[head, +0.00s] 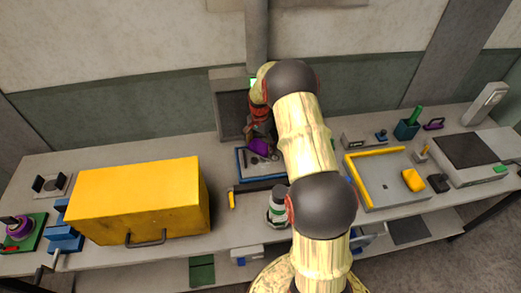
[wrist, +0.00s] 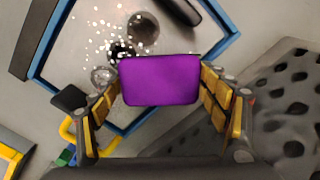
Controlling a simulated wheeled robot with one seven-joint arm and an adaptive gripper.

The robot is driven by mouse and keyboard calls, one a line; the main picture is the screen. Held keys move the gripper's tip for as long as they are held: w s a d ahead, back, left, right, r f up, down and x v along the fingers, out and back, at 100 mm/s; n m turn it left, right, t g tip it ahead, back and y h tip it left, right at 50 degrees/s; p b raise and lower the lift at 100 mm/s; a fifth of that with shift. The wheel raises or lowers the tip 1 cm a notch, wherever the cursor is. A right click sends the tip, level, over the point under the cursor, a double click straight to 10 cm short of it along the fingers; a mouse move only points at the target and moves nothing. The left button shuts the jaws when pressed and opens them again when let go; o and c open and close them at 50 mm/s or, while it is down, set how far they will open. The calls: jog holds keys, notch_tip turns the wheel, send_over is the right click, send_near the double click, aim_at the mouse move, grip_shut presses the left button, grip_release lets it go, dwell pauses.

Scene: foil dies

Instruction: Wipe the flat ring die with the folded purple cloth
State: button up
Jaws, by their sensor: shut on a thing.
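My gripper (wrist: 160,92) is shut on the folded purple cloth (wrist: 160,72), one finger at each side of it. In the head view the cloth (head: 258,146) shows purple below my wrist, over the blue-rimmed tray (head: 238,163). In the wrist view the tray (wrist: 222,45) has a grey floor. A flat round brownish piece (wrist: 143,27) lies just beyond the cloth. A small dark piece (wrist: 121,49) and a silvery round piece (wrist: 103,76) lie to its left, among white specks. I cannot tell surely which is the ring die, or whether the cloth touches anything.
A dark cylinder (wrist: 181,8) lies in the tray's far part. A big yellow box (head: 135,200) stands left on the bench. A white-and-green container (head: 277,207) stands in front of the tray. A yellow-edged tray (head: 385,187) is at right. My arm hides part of the bench.

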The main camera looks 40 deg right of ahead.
aim_at(263, 165)
jog(key=shift+s+a+f+p, duration=0.15)
jog(key=shift+s+a, duration=0.45)
jog(key=shift+s, duration=0.65)
jog(key=shift+s+a+r+p, duration=0.1)
jog(key=shift+s+a+p, duration=0.15)
jog(key=shift+s+a, duration=0.65)
jog(key=shift+s+a+f+p, duration=0.1)
jog(key=shift+s+a+p, duration=0.15)
jog(key=shift+s, duration=1.3)
jog(key=shift+s+a, duration=0.4)
jog(key=shift+s, duration=0.35)
jog(key=shift+s+a, duration=0.35)
jog(key=shift+s, duration=0.4)
jog(key=shift+w+r+p, duration=0.15)
jog(key=shift+r+p, duration=0.45)
jog(key=shift+r, duration=0.05)
jog(key=shift+r+p, duration=1.45)
jog(key=shift+r, duration=1.1)
